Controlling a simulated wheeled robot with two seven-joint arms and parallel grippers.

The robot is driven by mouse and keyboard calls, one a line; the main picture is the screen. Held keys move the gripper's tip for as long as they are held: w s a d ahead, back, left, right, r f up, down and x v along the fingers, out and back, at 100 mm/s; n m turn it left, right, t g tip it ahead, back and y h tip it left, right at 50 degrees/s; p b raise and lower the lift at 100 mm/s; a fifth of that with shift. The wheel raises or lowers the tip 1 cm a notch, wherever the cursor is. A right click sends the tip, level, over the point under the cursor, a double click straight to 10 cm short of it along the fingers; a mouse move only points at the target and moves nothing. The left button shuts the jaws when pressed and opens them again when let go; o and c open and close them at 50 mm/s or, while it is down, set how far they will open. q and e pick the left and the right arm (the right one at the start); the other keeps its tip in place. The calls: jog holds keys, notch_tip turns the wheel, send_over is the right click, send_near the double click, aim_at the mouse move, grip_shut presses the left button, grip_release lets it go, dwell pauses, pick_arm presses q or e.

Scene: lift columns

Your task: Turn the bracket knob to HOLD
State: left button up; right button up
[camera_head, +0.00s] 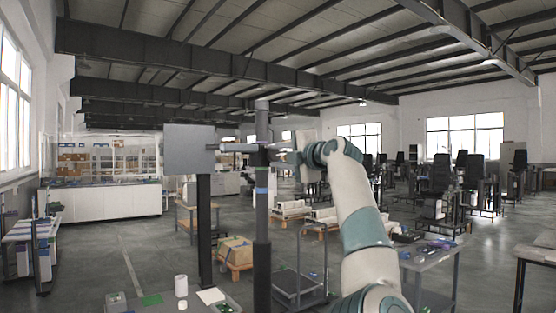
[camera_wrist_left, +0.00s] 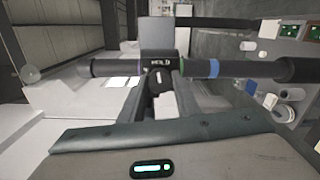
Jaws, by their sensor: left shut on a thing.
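A dark upright column (camera_head: 262,220) with a blue band carries a dark bracket (camera_head: 262,157) near its top. In the left wrist view the column (camera_wrist_left: 250,70) lies across the picture, and the bracket (camera_wrist_left: 157,64) bears the white word HOLD. The bracket knob (camera_wrist_left: 159,77), dark with a pale mark, sits just below that word. My left gripper (camera_head: 286,147) reaches the bracket from the right. In the wrist view its fingers (camera_wrist_left: 159,88) are shut on the knob, which they partly hide. My right gripper is in neither view.
A grey panel (camera_head: 189,150) stands left of the bracket, with a horizontal arm between them. A low table (camera_head: 172,303) with white pieces is below. A cart (camera_head: 430,262) stands at the right. Open floor (camera_head: 105,255) lies to the left.

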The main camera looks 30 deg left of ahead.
pick_arm(q)
jog(key=shift+m, duration=0.8)
jog(key=shift+r, duration=0.1)
jog(key=o, duration=1)
jog(key=shift+o, duration=0.2)
jog(key=shift+d+b, duration=0.1)
jog(key=shift+b, duration=0.2)
